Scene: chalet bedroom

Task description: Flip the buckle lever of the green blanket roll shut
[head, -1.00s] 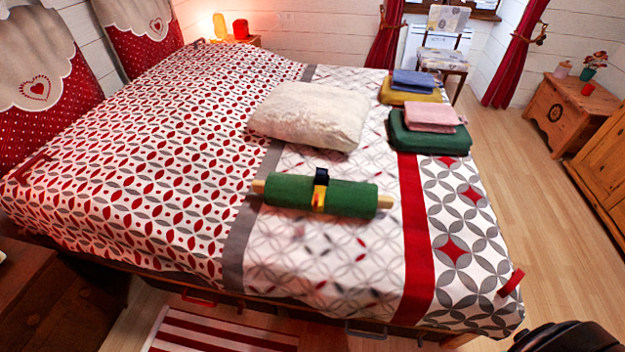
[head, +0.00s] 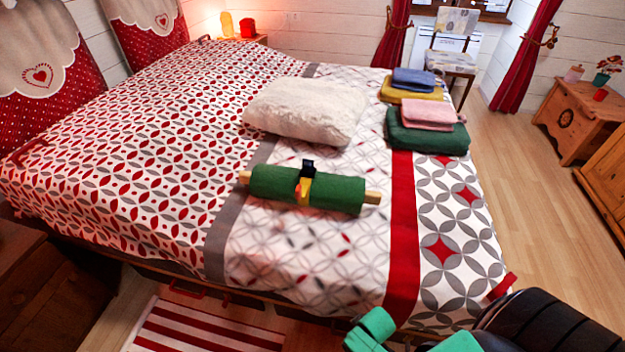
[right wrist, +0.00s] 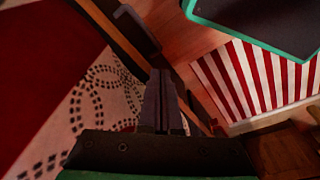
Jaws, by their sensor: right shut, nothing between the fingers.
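The green blanket roll (head: 335,194) lies on the bed around a pale wooden rod whose ends stick out at both sides. A yellow buckle strap (head: 305,191) wraps its middle, with a small red-orange part. The dark blue buckle lever (head: 308,165) stands up above the roll. My right arm comes in at the bottom right of the head view, well short of the roll. My right gripper (right wrist: 163,82) is shut and empty in the right wrist view, beside the bed's edge. The roll is not in that view. My left gripper is not in view.
A cream pillow (head: 306,110) lies just behind the roll. Folded green (head: 428,138), pink, yellow and blue cloths are stacked at the back right of the bed (head: 290,255). The bedspread in front of the roll is clear. A striped rug (head: 200,328) lies on the floor.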

